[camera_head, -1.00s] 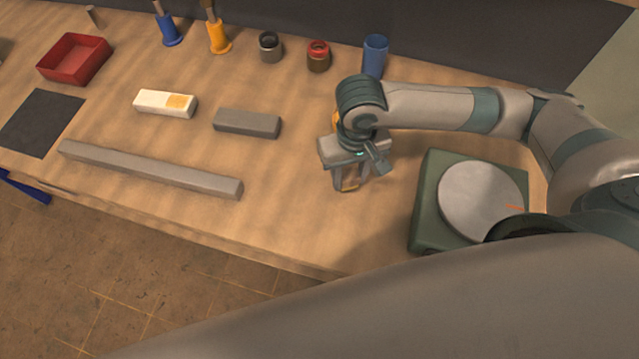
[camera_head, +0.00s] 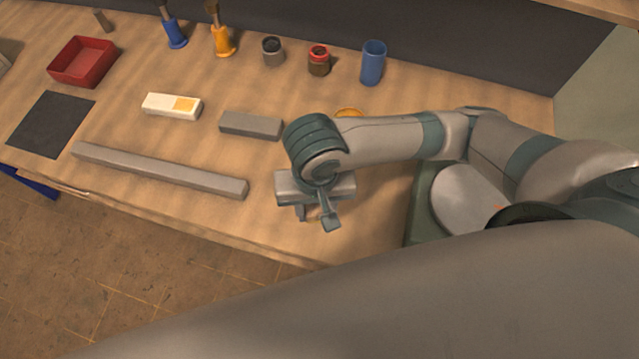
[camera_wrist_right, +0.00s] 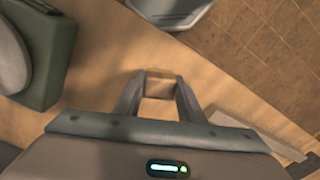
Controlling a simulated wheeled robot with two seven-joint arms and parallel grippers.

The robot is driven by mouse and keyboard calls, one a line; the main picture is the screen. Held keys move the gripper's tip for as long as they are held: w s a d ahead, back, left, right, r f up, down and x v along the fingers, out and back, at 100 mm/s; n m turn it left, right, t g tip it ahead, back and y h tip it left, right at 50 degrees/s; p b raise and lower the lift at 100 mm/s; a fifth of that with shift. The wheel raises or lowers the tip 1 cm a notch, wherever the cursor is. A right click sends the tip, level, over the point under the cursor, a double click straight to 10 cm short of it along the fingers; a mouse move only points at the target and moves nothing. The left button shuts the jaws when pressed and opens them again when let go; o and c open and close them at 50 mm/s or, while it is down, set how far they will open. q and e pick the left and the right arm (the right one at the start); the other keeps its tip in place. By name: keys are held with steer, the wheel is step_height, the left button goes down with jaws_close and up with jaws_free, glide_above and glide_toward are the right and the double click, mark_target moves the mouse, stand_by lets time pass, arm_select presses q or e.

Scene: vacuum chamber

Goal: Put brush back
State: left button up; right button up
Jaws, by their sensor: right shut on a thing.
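My right gripper (camera_head: 316,214) is over the near part of the wooden table, pointing down. In the right wrist view its fingers (camera_wrist_right: 160,83) are shut on a small tan-brown thing (camera_wrist_right: 160,89); I cannot tell from its visible end whether it is a brush. At the back left, one brush (camera_head: 163,10) stands upright in a blue holder (camera_head: 175,34) and another brush (camera_head: 213,12) in an orange holder (camera_head: 223,41). A blue cup (camera_head: 373,63) stands further right; its inside is not clear. My left gripper is not in view.
A long grey bar (camera_head: 160,170), a grey block (camera_head: 250,125) and a white block (camera_head: 171,106) lie left of the gripper. A red tray (camera_head: 84,62) and two jars (camera_head: 272,51) (camera_head: 319,61) stand behind. A green turntable (camera_head: 425,222) is right. An orange thing (camera_head: 348,112) is partly hidden behind my arm.

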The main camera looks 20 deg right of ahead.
steer(key=w+d+f, duration=0.1)
steer(key=w+f, duration=0.1)
steer(key=w, duration=0.1)
steer(key=w+d+f, duration=0.2)
steer(key=w, duration=0.2)
steer(key=w+d+f, duration=0.1)
steer(key=w+f, duration=0.2)
steer(key=shift+w+d, duration=0.15)
steer(key=shift+w, duration=0.2)
steer(key=shift+f+p, duration=0.5)
steer(key=shift+f, duration=1.5)
steer(key=o, duration=0.9)
steer(key=shift+f, duration=0.1)
steer(key=shift+o, duration=0.2)
